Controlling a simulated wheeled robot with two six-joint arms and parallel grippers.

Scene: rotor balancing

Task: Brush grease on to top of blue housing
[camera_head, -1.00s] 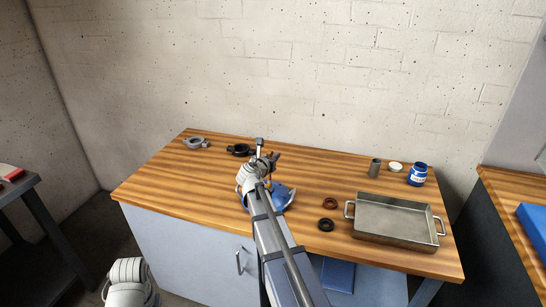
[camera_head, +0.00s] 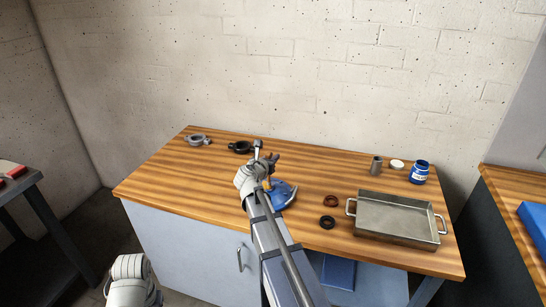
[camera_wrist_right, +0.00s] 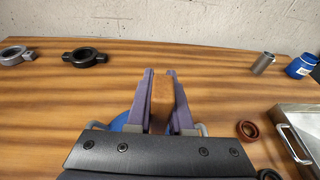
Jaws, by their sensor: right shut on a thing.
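The blue housing (camera_head: 284,195) stands on the bench near its front middle, partly hidden behind my right wrist. In the right wrist view only a sliver of it (camera_wrist_right: 120,122) shows behind the fingers. My right gripper (camera_head: 264,164) is over the housing, its fingers shut on a brown block-like handle (camera_wrist_right: 162,100), apparently the brush. The brush's bristles are hidden, so I cannot tell whether they touch the housing. A small yellowish patch (camera_head: 267,184) shows by the housing. A blue jar (camera_head: 419,173) with a pale label stands at the back right.
A metal tray (camera_head: 397,238) with handles fills the right front. A red ring (camera_head: 331,201) and a black ring (camera_head: 327,222) lie left of it. A grey cylinder (camera_head: 376,165) and white lid (camera_head: 397,164) are behind. Grey and black clamp-like parts (camera_head: 240,147) lie back left.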

